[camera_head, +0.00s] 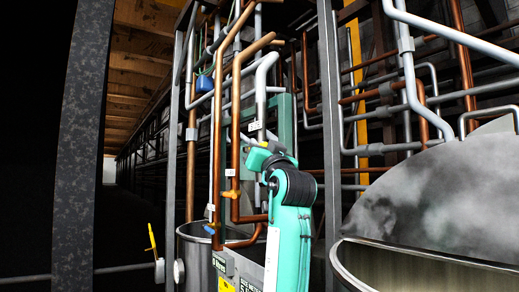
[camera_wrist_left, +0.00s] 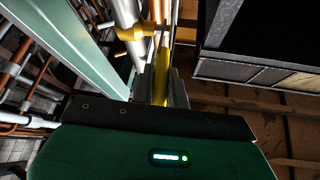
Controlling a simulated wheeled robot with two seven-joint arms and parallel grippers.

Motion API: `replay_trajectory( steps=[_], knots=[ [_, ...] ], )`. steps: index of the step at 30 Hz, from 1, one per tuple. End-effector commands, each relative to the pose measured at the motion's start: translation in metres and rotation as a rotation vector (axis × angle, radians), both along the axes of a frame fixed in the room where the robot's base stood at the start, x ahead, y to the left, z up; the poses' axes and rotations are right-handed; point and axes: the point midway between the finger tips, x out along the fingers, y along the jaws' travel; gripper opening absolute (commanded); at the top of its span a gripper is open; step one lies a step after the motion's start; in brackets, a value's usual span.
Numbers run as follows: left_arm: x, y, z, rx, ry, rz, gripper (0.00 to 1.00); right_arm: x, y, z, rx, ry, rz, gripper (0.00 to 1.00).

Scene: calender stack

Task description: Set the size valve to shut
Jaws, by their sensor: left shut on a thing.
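In the left wrist view a yellow lever (camera_wrist_left: 160,88) sits between the fingers of my left gripper (camera_wrist_left: 163,90), which is shut on it. A yellow valve body (camera_wrist_left: 131,33) is on a pale pipe just beyond the fingertips. In the head view my left gripper (camera_head: 265,156) is at the pipes in the middle, above my teal arm. A small yellow-green piece (camera_head: 251,141) shows at its tip; the rest of the lever is hidden by the gripper. I cannot read the valve's label. My right gripper is not in view.
Copper and grey pipes stand close around the gripper. A second valve (camera_head: 232,193) and a blue-handled valve (camera_head: 209,229) are lower left. A yellow lever (camera_head: 152,240) is further left. A large metal vat (camera_head: 430,260) is at the right. A grey post (camera_head: 329,120) stands beside my arm.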

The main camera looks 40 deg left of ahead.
Motion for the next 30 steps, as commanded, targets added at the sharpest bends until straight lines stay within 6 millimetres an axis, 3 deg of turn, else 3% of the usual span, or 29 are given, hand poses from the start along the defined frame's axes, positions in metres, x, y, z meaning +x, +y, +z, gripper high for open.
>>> replay_trajectory(
  steps=[2,3,6,17,30],
  knots=[
    [0.0,0.0,0.0,0.001,0.0,0.0,0.0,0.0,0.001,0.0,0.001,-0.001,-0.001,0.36],
    [0.0,0.0,0.0,0.001,0.0,0.0,0.21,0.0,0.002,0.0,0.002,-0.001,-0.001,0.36],
    [0.0,0.0,0.0,0.001,0.0,0.0,0.37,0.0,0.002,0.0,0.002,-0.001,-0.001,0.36],
    [-0.002,-0.004,-0.005,0.0,0.0,0.0,0.37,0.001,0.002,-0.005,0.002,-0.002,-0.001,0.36],
    [-0.045,-0.068,-0.053,0.0,-0.002,-0.003,0.37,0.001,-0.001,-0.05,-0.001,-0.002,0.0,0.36]
  ],
)
